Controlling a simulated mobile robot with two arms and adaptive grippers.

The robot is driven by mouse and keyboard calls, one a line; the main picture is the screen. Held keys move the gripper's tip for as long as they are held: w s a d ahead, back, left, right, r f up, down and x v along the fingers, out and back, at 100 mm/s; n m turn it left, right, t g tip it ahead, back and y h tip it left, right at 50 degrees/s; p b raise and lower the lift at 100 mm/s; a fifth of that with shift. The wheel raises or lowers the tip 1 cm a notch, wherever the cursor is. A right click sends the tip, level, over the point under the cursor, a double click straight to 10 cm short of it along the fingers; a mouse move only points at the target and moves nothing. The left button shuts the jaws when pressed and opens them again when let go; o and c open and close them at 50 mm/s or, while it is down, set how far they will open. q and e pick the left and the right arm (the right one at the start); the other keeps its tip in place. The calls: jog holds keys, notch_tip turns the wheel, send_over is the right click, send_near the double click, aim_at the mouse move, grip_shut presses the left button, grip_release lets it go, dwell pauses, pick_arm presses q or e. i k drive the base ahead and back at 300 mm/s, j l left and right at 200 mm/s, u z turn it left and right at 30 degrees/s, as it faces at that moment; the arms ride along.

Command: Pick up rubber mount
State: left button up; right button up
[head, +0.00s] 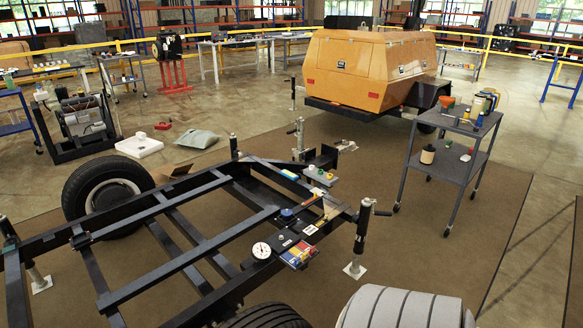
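No rubber mount can be told apart for certain at this size. Small parts lie on a dark plate (283,240) at the near right of the black trailer frame (190,258): a round white-faced gauge (261,251), a blue cap-like piece (287,213) and a colourful box or booklet (298,255). More small items, some yellow and green, sit on a light tray (321,177) at the frame's far end. Neither of my grippers shows in the head view.
A grey two-shelf cart (450,165) with bottles stands at right. An orange enclosure (365,72) is behind the frame. Jack stands (361,240) and a black tyre (105,190) flank the frame. Brown matting is clear between frame and cart.

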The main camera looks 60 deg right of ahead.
aim_at(287, 214)
jog(key=l, duration=1.85)
jog(key=i+l, duration=0.1)
jog(key=l, duration=1.8)
